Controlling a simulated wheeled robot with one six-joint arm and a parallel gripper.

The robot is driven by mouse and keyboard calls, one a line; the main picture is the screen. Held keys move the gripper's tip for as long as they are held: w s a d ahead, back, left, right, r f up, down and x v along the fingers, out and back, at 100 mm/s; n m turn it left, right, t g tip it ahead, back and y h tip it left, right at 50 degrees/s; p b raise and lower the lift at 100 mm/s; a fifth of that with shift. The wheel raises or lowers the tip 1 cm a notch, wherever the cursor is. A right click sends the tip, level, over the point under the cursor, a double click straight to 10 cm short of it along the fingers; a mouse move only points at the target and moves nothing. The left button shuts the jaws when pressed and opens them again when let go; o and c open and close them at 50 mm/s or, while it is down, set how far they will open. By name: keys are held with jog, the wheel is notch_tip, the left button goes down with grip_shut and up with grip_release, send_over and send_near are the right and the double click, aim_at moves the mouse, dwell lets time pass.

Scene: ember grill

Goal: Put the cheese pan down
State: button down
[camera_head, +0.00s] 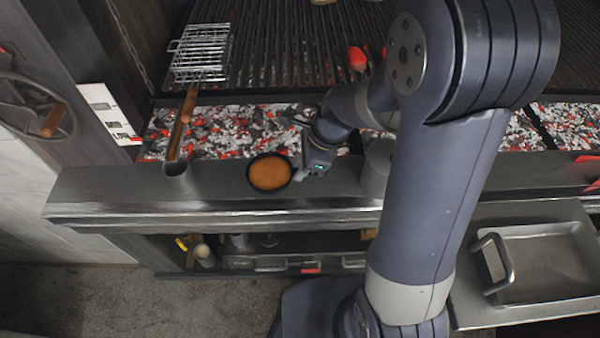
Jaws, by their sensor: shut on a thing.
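The cheese pan (270,172) is a small round dark pan filled with orange-brown cheese. It is at the steel front ledge (110,196) of the grill, and its lower edge overlaps the ledge in the picture. I cannot tell whether it rests on the ledge or is held just above it. My gripper (301,172) is at the pan's right side and shut on it. The fingertips and the pan's handle are mostly hidden by the gripper body.
Glowing coals (225,130) lie behind the ledge. A wire basket (200,52) with a wooden handle (180,125) leans left of the pan, its end in a metal tube (177,168). Red food (357,58) sits on the grate. A steel tray (548,262) is at lower right.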

jog(key=shift+f, duration=1.4)
jog(key=shift+f, duration=0.1)
jog(key=c, duration=1.3)
grip_release()
jog(key=v, duration=1.2)
jog(key=shift+p, duration=0.35)
